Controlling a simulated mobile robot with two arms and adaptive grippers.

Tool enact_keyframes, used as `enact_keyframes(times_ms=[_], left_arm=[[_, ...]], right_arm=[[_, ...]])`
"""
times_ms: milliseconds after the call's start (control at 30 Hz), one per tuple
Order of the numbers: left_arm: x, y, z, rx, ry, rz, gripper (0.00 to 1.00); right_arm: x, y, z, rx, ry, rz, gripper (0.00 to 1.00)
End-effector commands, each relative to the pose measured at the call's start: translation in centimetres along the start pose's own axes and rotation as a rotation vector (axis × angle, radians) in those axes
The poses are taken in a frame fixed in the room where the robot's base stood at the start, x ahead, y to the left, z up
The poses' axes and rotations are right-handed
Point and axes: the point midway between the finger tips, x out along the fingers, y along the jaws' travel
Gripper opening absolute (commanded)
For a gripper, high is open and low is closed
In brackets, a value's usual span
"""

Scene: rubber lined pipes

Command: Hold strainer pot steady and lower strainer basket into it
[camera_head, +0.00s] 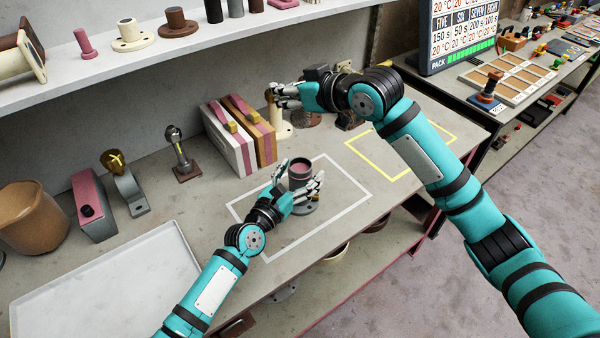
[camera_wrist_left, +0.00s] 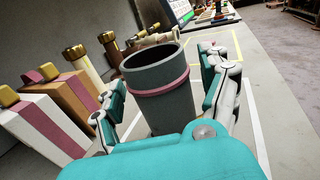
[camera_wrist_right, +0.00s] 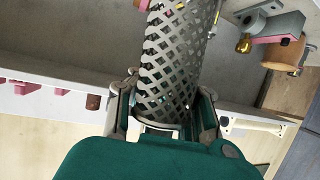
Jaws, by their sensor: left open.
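The strainer pot (camera_head: 300,172) is a dark grey upright cylinder with a pink band, standing inside the white outlined area on the bench. My left gripper (camera_head: 299,182) is open, with its fingers on both sides of the pot; the left wrist view shows the pot (camera_wrist_left: 158,90) between them with its open mouth up. My right gripper (camera_head: 283,95) is raised at the back, above the pot's level. The right wrist view shows the grey mesh strainer basket (camera_wrist_right: 172,65) close between its fingers. The basket cannot be made out in the head view.
Striped boxes (camera_head: 243,138) and a cream post (camera_head: 281,122) stand behind the pot. A white tray (camera_head: 110,290) lies front left. A shelf (camera_head: 160,62) with flanged parts overhangs the back. A yellow outlined area (camera_head: 400,150) lies right, beneath my right arm.

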Motion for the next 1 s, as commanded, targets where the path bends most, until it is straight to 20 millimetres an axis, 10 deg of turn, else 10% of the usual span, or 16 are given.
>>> enact_keyframes(times_ms=[300,900,1000], left_arm=[[0.22,0.02,0.02,0.000,0.000,0.000,0.77],[0.19,0.04,0.01,0.001,0.000,0.001,0.00],[0.19,0.04,0.00,0.001,0.000,0.001,0.00]], right_arm=[[-0.01,-0.01,-0.03,0.000,0.001,0.000,0.00],[0.00,-0.01,-0.03,0.000,0.001,0.000,0.00],[0.07,0.00,0.14,0.003,0.000,-0.001,0.00]])
